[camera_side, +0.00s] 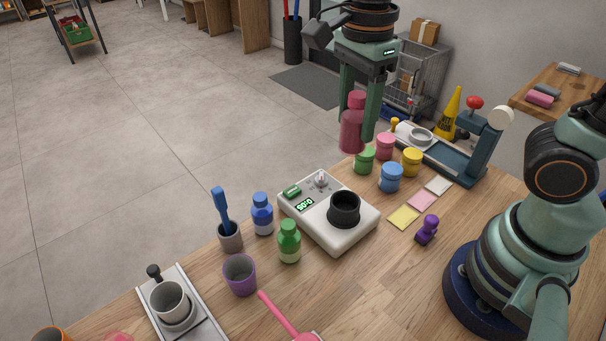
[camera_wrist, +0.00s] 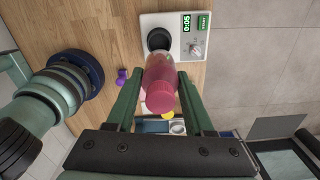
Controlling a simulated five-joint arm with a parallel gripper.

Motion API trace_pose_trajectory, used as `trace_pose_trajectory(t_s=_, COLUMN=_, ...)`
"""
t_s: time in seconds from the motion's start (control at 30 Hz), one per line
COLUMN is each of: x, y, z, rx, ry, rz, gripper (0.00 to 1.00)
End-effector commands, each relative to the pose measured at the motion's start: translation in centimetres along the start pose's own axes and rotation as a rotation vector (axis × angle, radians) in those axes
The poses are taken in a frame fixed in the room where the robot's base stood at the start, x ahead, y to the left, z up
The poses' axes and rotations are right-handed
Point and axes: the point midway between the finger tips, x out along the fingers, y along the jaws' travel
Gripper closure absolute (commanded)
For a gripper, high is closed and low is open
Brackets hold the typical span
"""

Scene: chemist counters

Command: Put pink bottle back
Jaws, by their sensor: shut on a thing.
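The pink bottle (camera_side: 352,124) is a dark pink translucent bottle with a pink cap. My gripper (camera_side: 358,122) is shut on it and holds it upright in the air above the far end of the wooden counter, over the small jars. In the wrist view the pink bottle (camera_wrist: 160,88) sits between the two green fingers of my gripper (camera_wrist: 160,95), cap toward the camera. A blue bottle (camera_side: 262,214) and a green bottle (camera_side: 289,241) stand upright on the counter, left of and in front of the white device.
A white device (camera_side: 322,228) with a black cup stands mid-counter. Jars in green (camera_side: 365,161), pink (camera_side: 385,146), blue (camera_side: 391,178) and yellow (camera_side: 411,162) cluster near the held bottle. A teal press (camera_side: 481,150) stands right of them. A purple cup (camera_side: 240,274) is near the front.

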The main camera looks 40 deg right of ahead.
Motion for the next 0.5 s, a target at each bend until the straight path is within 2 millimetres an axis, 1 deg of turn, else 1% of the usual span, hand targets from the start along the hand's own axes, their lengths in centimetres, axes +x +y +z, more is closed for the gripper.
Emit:
trace_pose_trajectory(t_s=0.03, x=-1.1, y=-0.1, z=0.1, rx=0.0, ry=-0.003, rz=-0.006, gripper=1.0)
trace_pose_trajectory(t_s=0.1, x=-2.3, y=-0.1, z=0.0, rx=0.0, ry=-0.002, rz=-0.003, gripper=1.0)
trace_pose_trajectory(t_s=0.23, x=-3.9, y=-0.1, z=0.0, rx=0.0, ry=-0.001, rz=-0.002, gripper=1.0)
trace_pose_trajectory(t_s=0.37, x=-4.4, y=0.2, z=0.8, rx=-0.005, ry=0.0, rz=0.0, gripper=1.0)
trace_pose_trajectory(t_s=0.47, x=-3.9, y=1.0, z=2.6, rx=-0.009, ry=0.002, rz=0.003, gripper=1.0)
trace_pose_trajectory(t_s=0.5, x=-3.5, y=1.4, z=3.6, rx=-0.011, ry=0.002, rz=0.003, gripper=1.0)
